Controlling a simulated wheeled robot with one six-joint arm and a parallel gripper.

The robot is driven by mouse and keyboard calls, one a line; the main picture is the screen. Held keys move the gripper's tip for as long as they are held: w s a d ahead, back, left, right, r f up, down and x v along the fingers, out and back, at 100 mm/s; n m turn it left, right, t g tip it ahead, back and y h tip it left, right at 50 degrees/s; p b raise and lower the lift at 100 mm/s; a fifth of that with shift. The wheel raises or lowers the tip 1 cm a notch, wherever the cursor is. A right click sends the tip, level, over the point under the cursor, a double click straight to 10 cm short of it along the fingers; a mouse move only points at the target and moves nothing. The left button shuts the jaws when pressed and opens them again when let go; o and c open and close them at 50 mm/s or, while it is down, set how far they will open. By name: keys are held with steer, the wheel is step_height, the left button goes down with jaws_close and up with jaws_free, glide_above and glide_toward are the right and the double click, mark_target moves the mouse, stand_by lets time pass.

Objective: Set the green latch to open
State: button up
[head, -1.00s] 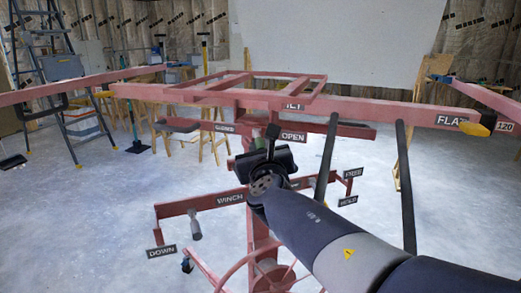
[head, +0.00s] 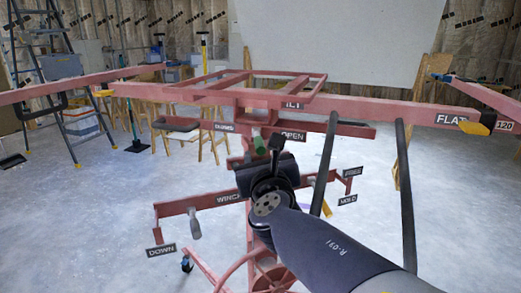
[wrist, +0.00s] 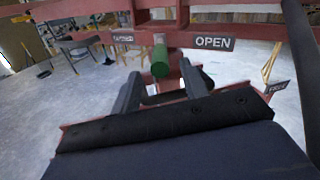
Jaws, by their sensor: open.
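The green latch (wrist: 160,60) is a short green cylinder on the red lift frame, between the CLOSED label (wrist: 123,38) and the OPEN label (wrist: 214,42). In the head view the latch (head: 258,144) shows just above my gripper, partly hidden by it. My gripper (wrist: 161,82) is open, with one dark finger to the left of the latch and one to the right in the wrist view. In the head view my gripper (head: 262,152) is in front of the lift's mast. No contact with the latch can be made out.
The red tilt frame (head: 245,86) spans above. The winch bar (head: 180,207) with a handle (head: 195,224) lies below left. Dark bars (head: 325,165) stand right of my gripper. The FLAT label (head: 451,120) and a yellow handle (head: 478,124) are at right.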

steer(key=s, duration=0.3)
steer(key=s+d, duration=0.1)
steer(key=s, duration=0.1)
steer(key=shift+s, duration=0.3)
